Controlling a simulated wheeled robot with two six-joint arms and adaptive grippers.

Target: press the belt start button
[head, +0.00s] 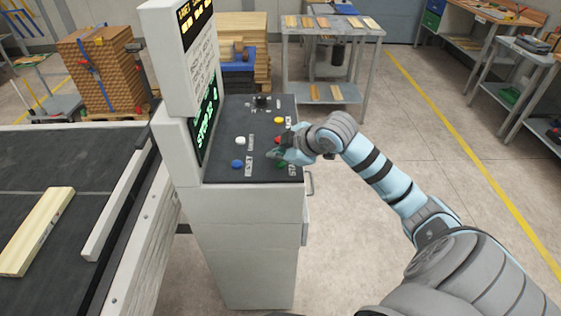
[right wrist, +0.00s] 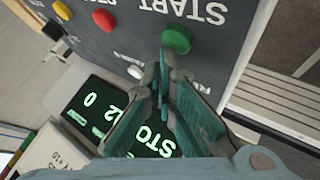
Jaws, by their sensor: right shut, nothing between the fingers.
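The control console (head: 245,255) has a dark sloping panel with several coloured buttons. The green button (right wrist: 177,40) sits beside the START label in the right wrist view; in the head view the green button (head: 283,164) is partly hidden by my gripper. My right gripper (head: 274,153) is shut and empty over the panel. In the right wrist view its closed fingertips (right wrist: 166,58) appear right beside the green button; I cannot tell whether they touch it. My left gripper is not in view.
A red button (head: 278,140), yellow button (head: 279,120), white button (head: 239,140) and blue button (head: 237,164) share the panel. The console screen (head: 206,122) shows green text reading STOP. A wooden board (head: 36,232) lies on the dark belt (head: 95,150) at left.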

